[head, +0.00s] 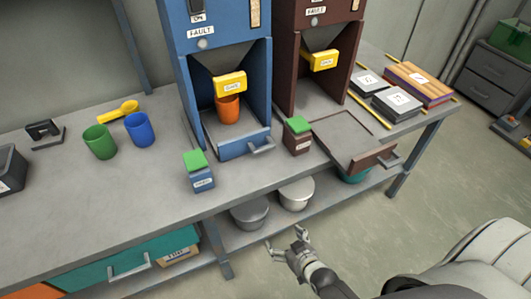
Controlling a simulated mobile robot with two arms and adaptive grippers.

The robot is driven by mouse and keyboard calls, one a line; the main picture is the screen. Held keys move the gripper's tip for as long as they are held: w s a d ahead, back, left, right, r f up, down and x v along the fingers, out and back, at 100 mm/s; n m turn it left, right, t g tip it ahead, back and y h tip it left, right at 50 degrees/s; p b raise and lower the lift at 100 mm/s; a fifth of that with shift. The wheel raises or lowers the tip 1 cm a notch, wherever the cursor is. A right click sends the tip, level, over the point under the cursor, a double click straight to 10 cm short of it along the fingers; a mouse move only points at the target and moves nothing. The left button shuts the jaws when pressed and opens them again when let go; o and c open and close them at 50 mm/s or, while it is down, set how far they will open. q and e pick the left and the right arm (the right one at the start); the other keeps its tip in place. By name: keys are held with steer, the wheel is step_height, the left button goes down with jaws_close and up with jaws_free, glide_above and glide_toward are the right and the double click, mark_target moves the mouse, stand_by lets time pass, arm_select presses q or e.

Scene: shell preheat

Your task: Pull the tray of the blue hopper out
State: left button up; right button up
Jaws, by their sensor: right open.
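The blue hopper (228,45) stands on the bench with a yellow gate (230,81) at its outlet. Its tray sits inside the base, with a blue front (236,144) and a grey handle (262,148) facing the bench's front edge. An orange cup (228,112) stands in the bay below the gate. My right gripper (284,238) is open and empty, in front of the bench and well apart from the handle. My left gripper is not in view.
A brown hopper (287,70) stands to the right; its tray (352,140) is out. Small green-topped boxes (198,176) (297,138) flank the blue tray front. Green (100,142) and blue (139,129) cups stand left. Metal bowls (249,213) sit on the lower shelf.

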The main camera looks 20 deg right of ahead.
steer(key=w+r+t, duration=0.3)
steer(key=w+r, duration=0.3)
steer(key=r, duration=0.6)
steer(key=t, duration=0.3)
glide_toward(265, 150)
steer(key=shift+m, duration=0.3)
steer(key=w, duration=0.9)
steer(key=shift+w+a+f+b, duration=0.1)
steer(key=shift+w+a+b, duration=0.1)
steer(key=shift+a+b, duration=0.1)
steer(key=c, duration=1.4)
steer(key=shift+s+p, duration=0.4)
steer(key=shift+s, duration=0.2)
steer(key=shift+c, duration=0.2)
steer(key=s+p, duration=0.7)
steer(key=s, duration=1.4)
steer(key=shift+d, duration=0.4)
steer(key=shift+f, duration=0.1)
